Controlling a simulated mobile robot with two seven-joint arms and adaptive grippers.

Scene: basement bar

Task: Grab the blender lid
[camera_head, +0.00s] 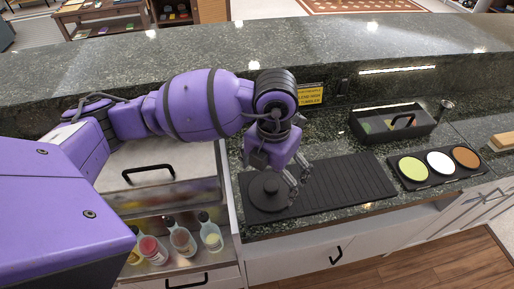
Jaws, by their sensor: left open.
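The black round lid (266,190), which looks like the blender lid, lies on the left end of a dark ribbed mat (345,182) on the counter. It has a raised middle, partly covered by my gripper. My left gripper (280,179) points down over the lid from behind, open, with one finger to the lid's right and the other near its back edge. I cannot tell whether the fingers touch it. My right gripper is not in view.
A black tray (421,123) with a handle stands behind the mat. A holder with three coloured discs (439,163) is to the right. Several bottles (182,240) stand lower left. A raised granite ledge (370,48) runs behind.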

